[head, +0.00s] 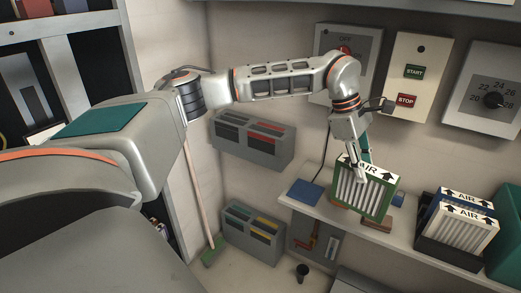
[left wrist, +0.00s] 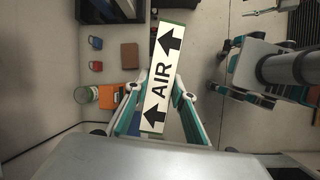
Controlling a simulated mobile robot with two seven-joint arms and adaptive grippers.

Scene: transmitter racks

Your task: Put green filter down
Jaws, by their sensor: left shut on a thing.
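The green filter (head: 362,192), a green-framed pleated panel with a white AIR label and arrows, is upright and slightly tilted in the head view. My left gripper (head: 360,168) is shut on its top edge. In the left wrist view the AIR label (left wrist: 160,78) of the filter lies between the two fingers. The filter is over the white shelf (head: 345,228); I cannot tell whether its bottom edge touches the shelf. My right gripper does not show clearly in either view.
A brown block (head: 377,222) lies by the filter's lower right. A blue item (head: 304,192) lies left of it. A dark holder with AIR filters (head: 458,235) and a teal box (head: 506,235) stand at right. START and STOP buttons (head: 410,85) are on the wall above.

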